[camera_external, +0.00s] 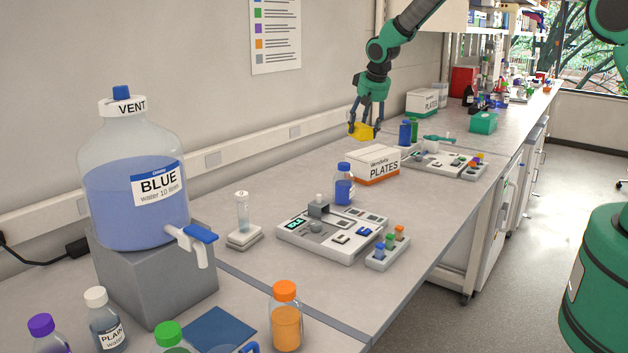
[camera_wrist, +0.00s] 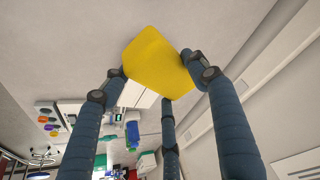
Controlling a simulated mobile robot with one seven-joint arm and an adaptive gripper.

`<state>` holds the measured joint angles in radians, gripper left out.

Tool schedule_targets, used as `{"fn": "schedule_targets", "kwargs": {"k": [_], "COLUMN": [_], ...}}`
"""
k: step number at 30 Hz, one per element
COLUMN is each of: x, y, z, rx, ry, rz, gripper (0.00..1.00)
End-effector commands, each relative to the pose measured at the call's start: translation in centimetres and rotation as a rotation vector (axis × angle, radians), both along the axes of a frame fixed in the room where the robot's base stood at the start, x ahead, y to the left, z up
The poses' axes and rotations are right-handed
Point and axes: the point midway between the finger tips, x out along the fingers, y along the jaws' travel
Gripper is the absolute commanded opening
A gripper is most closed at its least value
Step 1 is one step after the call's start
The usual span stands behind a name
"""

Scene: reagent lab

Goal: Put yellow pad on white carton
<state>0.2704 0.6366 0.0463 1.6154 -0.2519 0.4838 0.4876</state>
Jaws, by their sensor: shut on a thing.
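My gripper (camera_external: 364,124) has blue-grey fingers and hangs down over the bench. It is shut on the yellow pad (camera_external: 361,131), which also shows between the fingers in the wrist view (camera_wrist: 155,62). The white carton (camera_external: 373,160), marked PLATES with an orange band, sits on the bench below and slightly right of the pad in the external view. A gap shows between pad and carton. In the wrist view a white surface (camera_wrist: 135,96), probably the carton, is partly hidden behind the pad. A second white PLATES carton (camera_external: 422,101) with a green band stands farther back.
A blue bottle (camera_external: 344,186) stands in front of the orange-banded carton. Blue and green bottles (camera_external: 405,134) stand behind it at right. Grey instrument panels (camera_external: 330,233) lie nearer and farther along the bench. A wall rail (camera_external: 250,147) runs along the left.

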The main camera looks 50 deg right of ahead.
Motion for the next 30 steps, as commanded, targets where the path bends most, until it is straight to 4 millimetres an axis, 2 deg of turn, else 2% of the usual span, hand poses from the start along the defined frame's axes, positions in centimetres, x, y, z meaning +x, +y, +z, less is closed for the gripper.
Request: {"fn": "schedule_targets", "kwargs": {"k": [1,6,18,30], "x": [-1.7,-5.6,-11.1,-11.0], "y": [-1.5,-4.7,-8.3,-8.2], "z": [0.0,0.0,-0.2,-4.6], "rx": [0.000,0.002,0.006,0.007], "ry": [0.001,-0.004,-0.011,-0.009], "rz": [-0.035,-0.118,-0.231,-0.229], "gripper": [0.33,0.33,0.33,0.33]}}
